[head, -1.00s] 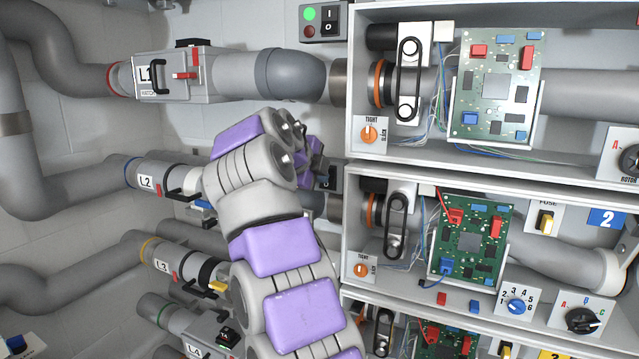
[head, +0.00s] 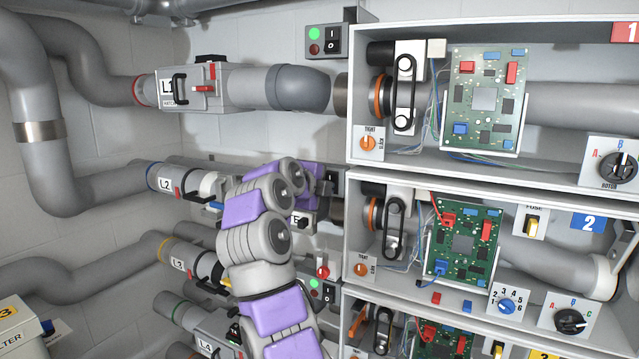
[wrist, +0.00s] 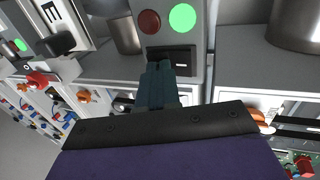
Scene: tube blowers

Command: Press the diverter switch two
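The second-level switch panel (head: 331,186) is mostly hidden behind my arm in the head view, beside the box marked 2. In the wrist view this grey panel (wrist: 147,42) shows a dull red lamp, a lit green lamp and a black rocker switch (wrist: 183,58). My gripper (wrist: 162,68) has its narrow dark fingers together and empty. Their tips overlap the left part of the rocker in the wrist view; I cannot tell whether they touch it. In the head view the fingertips are hidden behind the purple and grey wrist.
Another switch panel (head: 323,41) with a lit green lamp is above, and a third (head: 322,292) is below. Open boxes with circuit boards (head: 463,243) stand to the right. Grey pipes and the L2 hatch (head: 180,183) are at left.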

